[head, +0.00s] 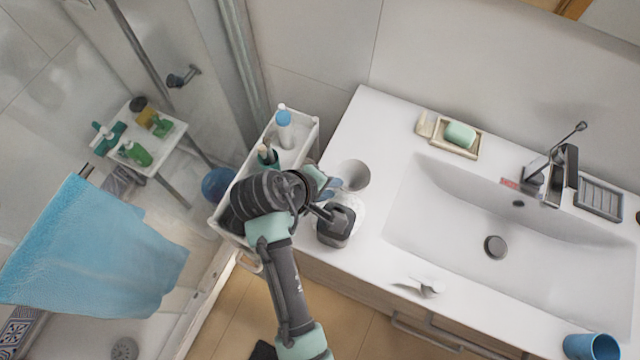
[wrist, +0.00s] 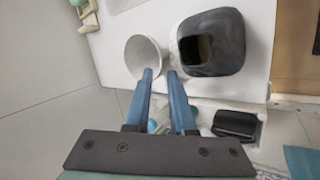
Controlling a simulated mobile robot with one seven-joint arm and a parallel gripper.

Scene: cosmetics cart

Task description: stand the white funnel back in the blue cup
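The white funnel (head: 353,174), its wide mouth facing up, is at the left end of the counter. It also shows in the wrist view (wrist: 142,57), where the left finger covers part of its lower right side. My gripper (head: 331,184) is at the funnel's left side in the head view. In the wrist view my gripper (wrist: 160,72) has its two blue fingers apart, with the funnel's right edge appearing between the tips; I cannot tell whether they touch it. The funnel's spout is hidden. The blue cup (head: 592,347) is at the counter's front right corner, far from my gripper.
A dark square container (head: 337,226) stands close to the funnel, also in the wrist view (wrist: 211,42). A small white item (head: 427,288) lies near the front edge. The sink (head: 450,215) lies between funnel and cup. A white cart (head: 302,150) with bottles stands left.

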